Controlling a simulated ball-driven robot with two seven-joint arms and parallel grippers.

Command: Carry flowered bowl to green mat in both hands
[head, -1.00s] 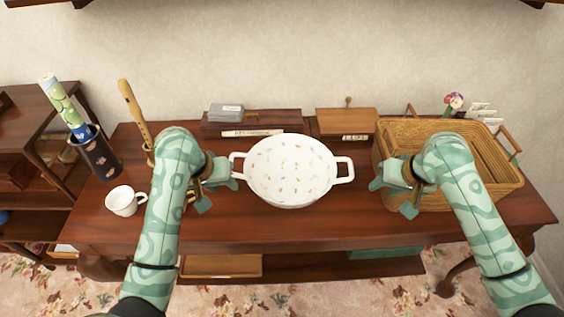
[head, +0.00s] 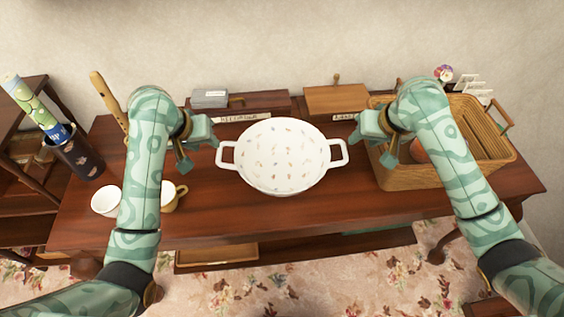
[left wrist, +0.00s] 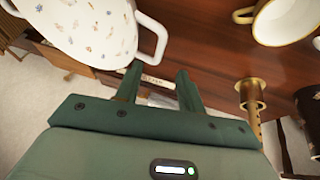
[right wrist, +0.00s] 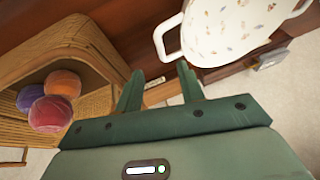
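The flowered bowl (head: 283,160), white with small flower prints and two loop handles, stands upright on the wooden table. My left gripper (head: 200,148) is open and empty just left of the bowl's left handle. In the left wrist view, that handle (left wrist: 158,38) lies just beyond the gap between the fingertips (left wrist: 158,70). My right gripper (head: 375,142) is open and empty, right of the right handle. That handle (right wrist: 165,38) lies just beyond its fingertips (right wrist: 159,72) in the right wrist view. A sliver of something green (head: 378,231) shows below the table's front edge; I cannot tell if it is the mat.
A wicker basket (head: 400,183) holding round balls (right wrist: 50,112) stands under my right forearm. White cups (head: 106,200) stand at left, near a dark holder (head: 78,158). Boxes (head: 337,100) line the wall. The tabletop in front of the bowl is clear.

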